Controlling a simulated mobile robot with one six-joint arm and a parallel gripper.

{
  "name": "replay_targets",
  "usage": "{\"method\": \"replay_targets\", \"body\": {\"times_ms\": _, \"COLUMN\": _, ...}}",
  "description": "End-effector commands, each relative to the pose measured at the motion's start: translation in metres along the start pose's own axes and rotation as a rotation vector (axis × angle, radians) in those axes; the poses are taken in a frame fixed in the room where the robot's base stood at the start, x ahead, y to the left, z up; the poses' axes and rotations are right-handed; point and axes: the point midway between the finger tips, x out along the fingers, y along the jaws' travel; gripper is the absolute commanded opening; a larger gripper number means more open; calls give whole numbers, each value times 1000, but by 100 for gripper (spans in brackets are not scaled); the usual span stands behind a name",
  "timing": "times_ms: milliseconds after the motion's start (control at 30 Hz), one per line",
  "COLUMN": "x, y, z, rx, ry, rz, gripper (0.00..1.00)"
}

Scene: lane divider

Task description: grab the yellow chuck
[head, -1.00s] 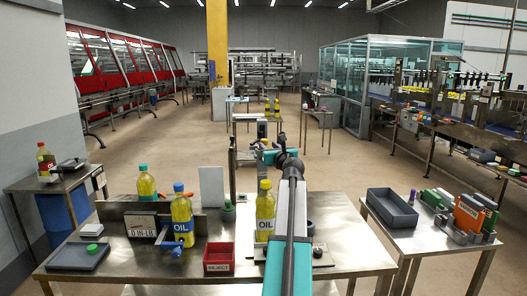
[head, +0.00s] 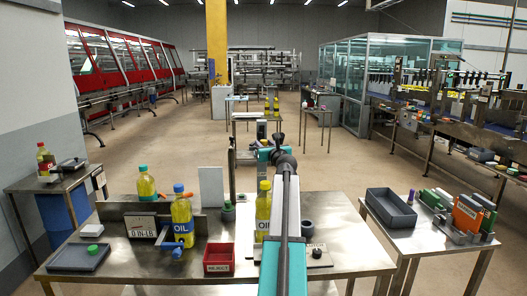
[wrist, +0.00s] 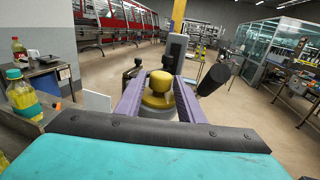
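The yellow chuck (wrist: 161,82) shows in the wrist view as a rounded yellow knob above a wider yellow collar. It stands between the two purple fingers of my gripper (wrist: 160,80). The fingers appear spread, one on each side of the chuck. Whether they touch it is hard to tell. In the head view my own arm covers the middle of the table, and I cannot make out the chuck or the fingertips there.
A yellow-capped oil bottle (head: 263,208) stands just left of my arm. A blue-capped bottle (head: 182,222), a gauge box (head: 141,228) and a red reject bin (head: 218,258) are further left. A grey cup (head: 308,228) and a black knob (head: 317,252) are right.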

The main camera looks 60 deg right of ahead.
Motion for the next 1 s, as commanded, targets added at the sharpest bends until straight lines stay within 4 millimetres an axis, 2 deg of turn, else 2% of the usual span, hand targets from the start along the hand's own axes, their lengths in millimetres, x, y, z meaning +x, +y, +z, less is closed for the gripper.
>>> {"method": "replay_targets", "body": {"times_ms": 33, "x": 6, "y": 0, "z": 1, "rx": 0, "ry": 0, "rz": 1, "gripper": 35}}
{"method": "replay_targets", "body": {"times_ms": 200, "x": 14, "y": 1, "z": 0, "rx": 1, "ry": 0, "rz": 1, "gripper": 35}}
{"method": "replay_targets", "body": {"times_ms": 767, "x": 14, "y": 2, "z": 0, "rx": 1, "ry": 0, "rz": 2, "gripper": 35}}
{"method": "replay_targets", "body": {"times_ms": 800, "x": 14, "y": 2, "z": 0, "rx": 1, "ry": 0, "rz": 2, "gripper": 33}}
{"method": "replay_targets", "body": {"times_ms": 1000, "x": 14, "y": 2, "z": 0, "rx": 1, "ry": 0, "rz": 2, "gripper": 0}}
